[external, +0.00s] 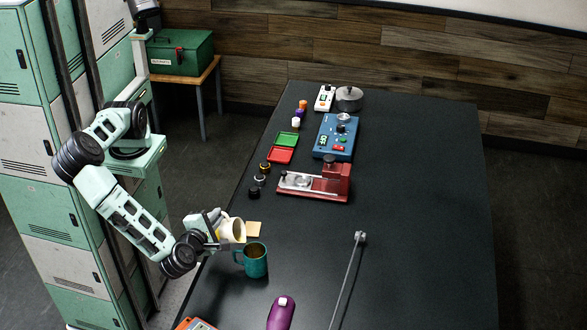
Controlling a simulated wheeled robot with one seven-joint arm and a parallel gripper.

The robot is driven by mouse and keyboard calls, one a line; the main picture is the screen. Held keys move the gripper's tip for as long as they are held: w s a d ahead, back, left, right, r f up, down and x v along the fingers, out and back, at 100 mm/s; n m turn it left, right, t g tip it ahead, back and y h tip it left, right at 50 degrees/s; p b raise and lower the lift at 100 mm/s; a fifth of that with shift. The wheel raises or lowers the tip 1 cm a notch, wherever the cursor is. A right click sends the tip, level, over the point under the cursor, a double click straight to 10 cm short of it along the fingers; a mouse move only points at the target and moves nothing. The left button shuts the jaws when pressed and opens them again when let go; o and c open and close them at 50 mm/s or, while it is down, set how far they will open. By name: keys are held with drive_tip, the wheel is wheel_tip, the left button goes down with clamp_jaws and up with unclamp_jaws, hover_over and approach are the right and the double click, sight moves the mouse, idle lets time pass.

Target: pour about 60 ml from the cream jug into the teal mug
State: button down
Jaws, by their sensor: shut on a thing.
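The cream jug (237,231) is held in my gripper (219,227) above the table's left edge. The jug is tilted, its mouth turned to the right. My gripper is shut on it; the fingers are partly hidden by the jug and the wrist. The teal mug (256,264) stands upright on the dark table just below and to the right of the jug, its handle to the left. Some brownish content shows inside the mug. I cannot make out a stream between jug and mug.
A tan square (253,229) lies behind the mug. A purple object (281,313) and a thin grey rod (346,283) lie nearer the front. A red device (318,183), red tray (281,155) and blue box (336,137) stand farther back. The table's right side is clear.

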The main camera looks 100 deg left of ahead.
drive_tip(key=shift+s+f+n+t+p, duration=0.35)
drive_tip(key=shift+s+f+n, duration=0.5)
drive_tip(key=shift+s+n, duration=0.2)
drive_tip(key=shift+s+n+t+p, duration=0.25)
drive_tip(key=shift+s+n+p, duration=0.25)
drive_tip(key=shift+n, duration=0.25)
drive_tip(key=shift+s+a+f+n+b, duration=0.1)
drive_tip(key=shift+s+f+n+b, duration=0.2)
drive_tip(key=shift+s+f+n, duration=0.45)
drive_tip(key=shift+w+f, duration=0.1)
drive_tip(key=shift+f, duration=0.05)
drive_tip(key=s+f+n+y+b, duration=0.1)
drive_tip(key=s+f+n+b, duration=0.4)
drive_tip(key=s+f+n, duration=0.2)
drive_tip(key=shift+a+f+t+y, duration=0.15)
drive_tip(key=shift+f+t+y, duration=0.25)
drive_tip(key=shift+f, duration=0.55)
